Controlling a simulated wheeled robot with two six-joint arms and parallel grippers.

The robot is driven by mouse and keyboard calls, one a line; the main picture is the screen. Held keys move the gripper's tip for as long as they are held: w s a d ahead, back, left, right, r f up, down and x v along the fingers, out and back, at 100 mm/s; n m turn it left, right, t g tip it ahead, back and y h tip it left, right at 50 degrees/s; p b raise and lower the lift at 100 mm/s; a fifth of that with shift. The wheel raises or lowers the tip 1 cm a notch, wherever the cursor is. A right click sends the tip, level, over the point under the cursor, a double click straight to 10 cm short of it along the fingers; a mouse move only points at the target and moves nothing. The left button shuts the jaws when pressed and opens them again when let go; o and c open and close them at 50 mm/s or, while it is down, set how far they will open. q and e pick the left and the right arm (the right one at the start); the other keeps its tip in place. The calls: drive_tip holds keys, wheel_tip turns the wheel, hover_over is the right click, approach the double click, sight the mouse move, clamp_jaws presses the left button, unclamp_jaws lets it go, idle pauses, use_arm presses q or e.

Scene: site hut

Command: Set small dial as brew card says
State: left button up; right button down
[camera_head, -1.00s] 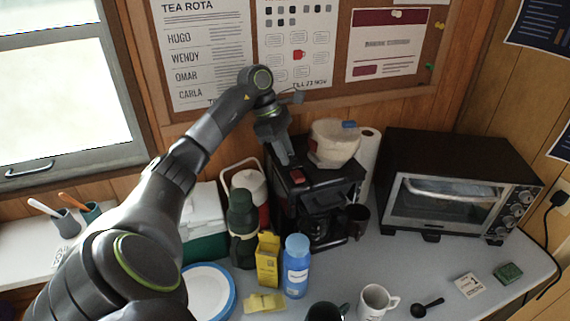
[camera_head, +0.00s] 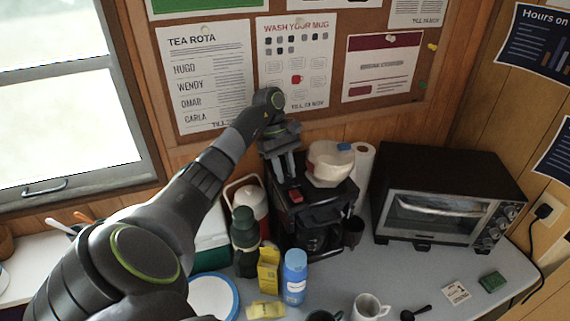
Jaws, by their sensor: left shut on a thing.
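The black coffee maker (camera_head: 318,217) stands at the back of the worktop, with a red switch (camera_head: 295,196) on its upper front. My left gripper (camera_head: 287,179) points down at the left part of its top, fingers close together. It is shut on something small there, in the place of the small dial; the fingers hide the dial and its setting. A small white card (camera_head: 456,292) lies at the right front of the worktop. Its print is too small to read, so I cannot tell if it is the brew card. My right gripper is out of view.
A cream lidded tub (camera_head: 329,163) sits on the coffee maker, right of my gripper. A green flask (camera_head: 245,240), yellow box (camera_head: 268,269) and blue bottle (camera_head: 295,276) stand close in front. A toaster oven (camera_head: 447,195) is on the right.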

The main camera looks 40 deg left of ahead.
use_arm(q)
drive_tip(key=shift+r, duration=0.1)
idle(0.4)
drive_tip(key=o, duration=1)
